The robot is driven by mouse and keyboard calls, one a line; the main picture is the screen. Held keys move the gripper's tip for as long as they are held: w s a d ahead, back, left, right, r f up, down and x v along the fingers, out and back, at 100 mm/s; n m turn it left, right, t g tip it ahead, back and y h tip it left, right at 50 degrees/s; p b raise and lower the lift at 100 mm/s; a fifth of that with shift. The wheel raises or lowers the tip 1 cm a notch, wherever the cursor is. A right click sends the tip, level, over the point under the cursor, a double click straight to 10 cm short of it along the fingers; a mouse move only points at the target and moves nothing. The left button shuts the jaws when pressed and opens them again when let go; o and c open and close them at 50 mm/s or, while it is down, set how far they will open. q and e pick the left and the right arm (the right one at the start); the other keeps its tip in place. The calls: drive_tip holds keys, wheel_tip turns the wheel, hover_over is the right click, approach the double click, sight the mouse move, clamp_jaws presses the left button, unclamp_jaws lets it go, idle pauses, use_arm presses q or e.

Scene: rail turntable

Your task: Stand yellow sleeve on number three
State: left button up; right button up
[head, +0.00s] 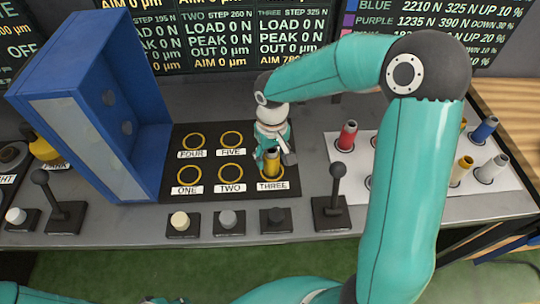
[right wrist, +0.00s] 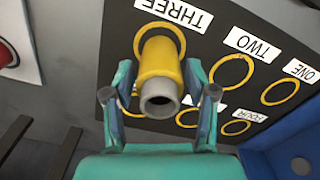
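The yellow sleeve (head: 272,162) stands upright at the spot labelled THREE on the dark board (head: 212,190). In the right wrist view the sleeve (right wrist: 158,70), with its grey top end, rises from inside the yellow ring (right wrist: 140,35) beside the THREE label (right wrist: 173,12). My right gripper (head: 272,155) is over it from above. Its two fingers (right wrist: 160,100) are spread on either side of the sleeve, with gaps visible between them and it. The base of the sleeve is partly hidden in the head view. My left gripper is not in view.
Empty rings ONE (head: 188,174), TWO (head: 231,173), FOUR (head: 192,140) and FIVE (head: 231,139) lie beside it. A blue housing (head: 95,100) stands left. A white board (head: 400,180) with several coloured sleeves is right. Levers (head: 333,190) and knobs (head: 226,219) line the front.

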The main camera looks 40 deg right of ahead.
drive_tip(key=shift+o, duration=0.2)
wheel_tip(320, 180, up, 12)
drive_tip(key=shift+r, duration=0.15)
idle(0.5)
drive_tip(key=shift+s, duration=0.1)
idle(0.4)
